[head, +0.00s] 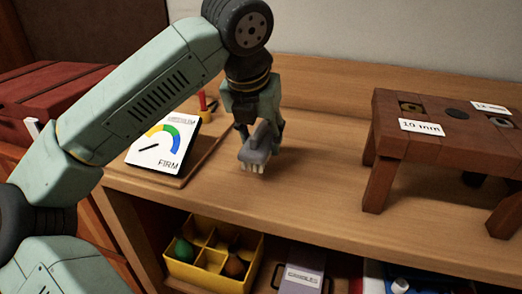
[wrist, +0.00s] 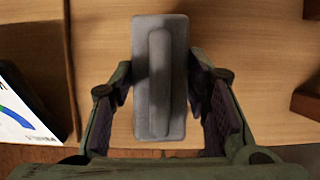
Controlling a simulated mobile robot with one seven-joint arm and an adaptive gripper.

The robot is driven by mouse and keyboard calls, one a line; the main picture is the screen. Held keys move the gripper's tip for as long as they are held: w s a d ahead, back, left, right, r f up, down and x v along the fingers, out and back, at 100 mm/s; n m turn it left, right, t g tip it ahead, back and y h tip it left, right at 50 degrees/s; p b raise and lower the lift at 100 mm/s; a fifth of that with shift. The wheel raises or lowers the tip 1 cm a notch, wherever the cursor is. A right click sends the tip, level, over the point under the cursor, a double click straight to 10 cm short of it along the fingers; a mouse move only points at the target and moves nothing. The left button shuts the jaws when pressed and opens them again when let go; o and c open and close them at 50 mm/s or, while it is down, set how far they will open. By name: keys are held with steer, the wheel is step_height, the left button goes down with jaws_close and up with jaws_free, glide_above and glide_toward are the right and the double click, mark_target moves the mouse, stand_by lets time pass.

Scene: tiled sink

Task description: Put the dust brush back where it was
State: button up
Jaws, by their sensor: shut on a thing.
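The dust brush (head: 258,150) has a grey body and pale bristles that point down. My gripper (head: 258,128) is shut on it, over the wooden worktop. In the wrist view the brush's grey back (wrist: 160,110) with its raised ridge lies between the two fingers of my gripper (wrist: 165,105). In the head view the bristles are close to the worktop (head: 310,180); I cannot tell whether they touch it.
A gauge card reading FIRM (head: 165,146) lies left of my gripper, with a red-handled thing (head: 202,101) behind it. A brown wooden stand (head: 440,135) with size labels is at the right. Below are a yellow divided box (head: 215,262) and a grey case (head: 300,272). Worktop between brush and stand is clear.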

mark_target(261, 150)
steer(key=shift+f, duration=1.75)
steer(key=shift+f, duration=0.15)
steer(key=shift+f, duration=0.1)
steer(key=o, duration=1.1)
steer(key=shift+r, duration=0.3)
steer(key=v, duration=1.2)
